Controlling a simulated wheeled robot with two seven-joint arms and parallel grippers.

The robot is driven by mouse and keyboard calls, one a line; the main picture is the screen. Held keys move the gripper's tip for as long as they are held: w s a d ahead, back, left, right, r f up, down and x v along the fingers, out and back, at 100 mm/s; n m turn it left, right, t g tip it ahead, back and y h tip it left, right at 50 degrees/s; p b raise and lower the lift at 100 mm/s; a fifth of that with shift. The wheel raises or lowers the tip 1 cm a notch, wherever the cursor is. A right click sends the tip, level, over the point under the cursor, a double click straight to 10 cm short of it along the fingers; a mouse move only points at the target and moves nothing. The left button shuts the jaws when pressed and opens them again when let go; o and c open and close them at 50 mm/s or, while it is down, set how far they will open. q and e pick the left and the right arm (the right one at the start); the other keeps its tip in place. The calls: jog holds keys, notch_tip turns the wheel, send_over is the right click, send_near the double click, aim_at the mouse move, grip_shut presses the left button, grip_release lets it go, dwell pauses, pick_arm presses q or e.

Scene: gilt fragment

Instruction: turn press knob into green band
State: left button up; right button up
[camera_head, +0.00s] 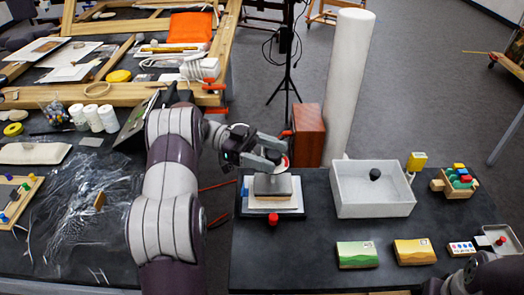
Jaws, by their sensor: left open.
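The press (271,187) stands on the dark table in the middle of the head view, a grey block over pale plates on a dark base. A red button-like part (273,220) is at its front. My left gripper (279,150) is at the top of the press, its fingers open around or just above the knob. The knob is mostly hidden by the fingers; a small red and white part (284,162) shows beside them. I cannot make out the green band or a pointer. My right arm shows only at the lower right corner; its gripper is out of view.
A white open bin (372,203) with a black knob-like item stands right of the press. A wooden block rack (455,183) is farther right. A brown box (308,135) and white column stand behind.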

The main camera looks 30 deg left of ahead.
pick_arm(q)
jog(key=a+p, duration=0.6)
dwell(0.3)
